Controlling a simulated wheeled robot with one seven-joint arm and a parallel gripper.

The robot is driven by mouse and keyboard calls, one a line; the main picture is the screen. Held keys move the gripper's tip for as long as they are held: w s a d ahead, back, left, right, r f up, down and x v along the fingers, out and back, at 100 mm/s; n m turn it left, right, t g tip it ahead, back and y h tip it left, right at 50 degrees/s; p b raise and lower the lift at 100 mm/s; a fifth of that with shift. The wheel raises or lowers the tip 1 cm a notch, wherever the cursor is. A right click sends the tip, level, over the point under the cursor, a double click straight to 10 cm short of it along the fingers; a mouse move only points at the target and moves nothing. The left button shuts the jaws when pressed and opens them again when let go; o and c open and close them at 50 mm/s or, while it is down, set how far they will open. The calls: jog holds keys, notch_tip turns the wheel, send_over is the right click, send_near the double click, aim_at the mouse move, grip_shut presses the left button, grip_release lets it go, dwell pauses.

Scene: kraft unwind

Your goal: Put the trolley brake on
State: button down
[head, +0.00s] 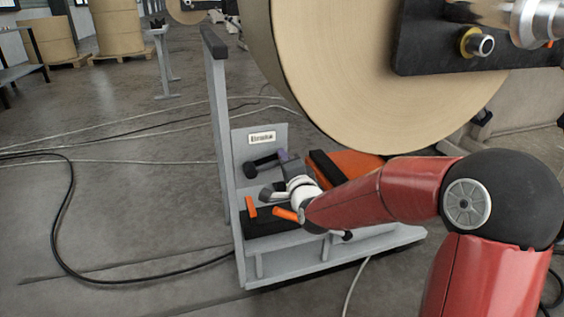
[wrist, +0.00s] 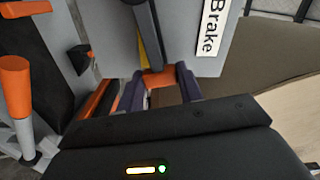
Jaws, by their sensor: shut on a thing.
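The trolley (head: 218,130) is a grey frame beside the big paper roll. Its upright plate carries a white label (head: 262,138), which reads "Brake" in the wrist view (wrist: 212,30). A dark brake lever (head: 262,164) shows in front of the plate in the head view. In the wrist view, a black and yellow bar (wrist: 148,35) runs down the plate to an orange part between my fingers. My gripper (head: 284,158) is at the plate, its purple-grey fingers (wrist: 159,84) shut on that orange part of the lever. The exact contact is partly hidden by the gripper body.
A black cable (head: 66,225) lies on the open floor at left.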

jog(key=shift+d+f+m+b, duration=0.1)
jog(key=shift+f+m+b, duration=0.25)
jog(key=shift+f+m, duration=0.8)
jog(key=c, duration=0.9)
grip_release()
jog(key=shift+r, duration=0.1)
jog(key=shift+p+v, duration=0.4)
jog(key=shift+v, duration=3.5)
